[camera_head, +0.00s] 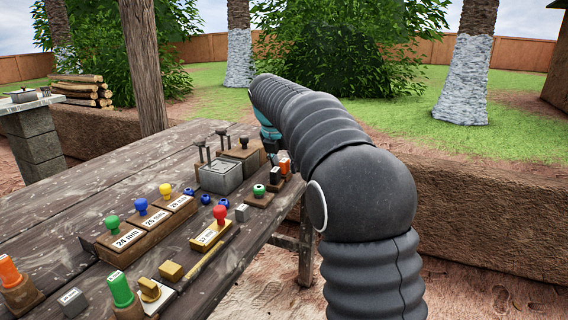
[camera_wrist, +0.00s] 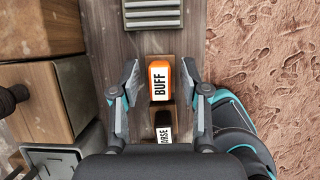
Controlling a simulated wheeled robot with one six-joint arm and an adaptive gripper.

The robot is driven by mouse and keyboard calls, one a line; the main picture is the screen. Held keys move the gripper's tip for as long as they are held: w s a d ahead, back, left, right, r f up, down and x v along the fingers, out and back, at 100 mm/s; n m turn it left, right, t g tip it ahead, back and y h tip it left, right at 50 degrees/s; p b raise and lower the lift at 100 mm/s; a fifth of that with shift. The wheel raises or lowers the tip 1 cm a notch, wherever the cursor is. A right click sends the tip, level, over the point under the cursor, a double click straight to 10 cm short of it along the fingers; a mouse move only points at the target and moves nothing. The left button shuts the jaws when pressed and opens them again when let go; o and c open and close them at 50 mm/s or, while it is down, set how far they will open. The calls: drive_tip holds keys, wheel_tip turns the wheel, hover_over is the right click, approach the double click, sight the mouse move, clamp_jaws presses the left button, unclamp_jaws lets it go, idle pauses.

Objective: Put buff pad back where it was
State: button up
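The buff pad (camera_wrist: 160,80) is an orange block with a white "BUFF" label. It sits in a wooden holder at the table's edge, and its orange side shows in the head view (camera_head: 284,165). A dark pad (camera_wrist: 163,131) labelled "...ARSE" stands beside it, partly hidden by my wrist. My gripper (camera_wrist: 161,68) is open, one finger on each side of the buff pad, with a visible gap on both sides. In the head view my arm hides most of the gripper.
A grey ridged block (camera_wrist: 163,13) lies ahead on the table. A wooden box (camera_wrist: 38,98) and a grey metal box (camera_wrist: 55,160) stand close to the left. The table edge and bare ground are to the right. Several knobbed gauges (camera_head: 152,222) occupy the nearer table.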

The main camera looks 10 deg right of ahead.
drive_tip(key=p+v, duration=0.1)
drive_tip(key=v, duration=1)
drive_tip(key=shift+r, duration=0.15)
drive_tip(key=s+d+f+m+y, duration=0.1)
drive_tip(key=s+m, duration=0.6)
drive_tip(key=s, duration=0.2)
drive_tip(key=s+d+f+m+y, duration=0.1)
drive_tip(key=s+d+f+m, duration=0.1)
drive_tip(key=s+m, duration=0.55)
drive_tip(key=s+f+m+t, duration=0.1)
drive_tip(key=s+f+m, duration=1.3)
drive_tip(key=s, duration=0.6)
drive_tip(key=shift+s+a+f+t+y, duration=0.25)
drive_tip(key=shift+f+t+y, duration=0.15)
drive_tip(key=shift+f, duration=0.55)
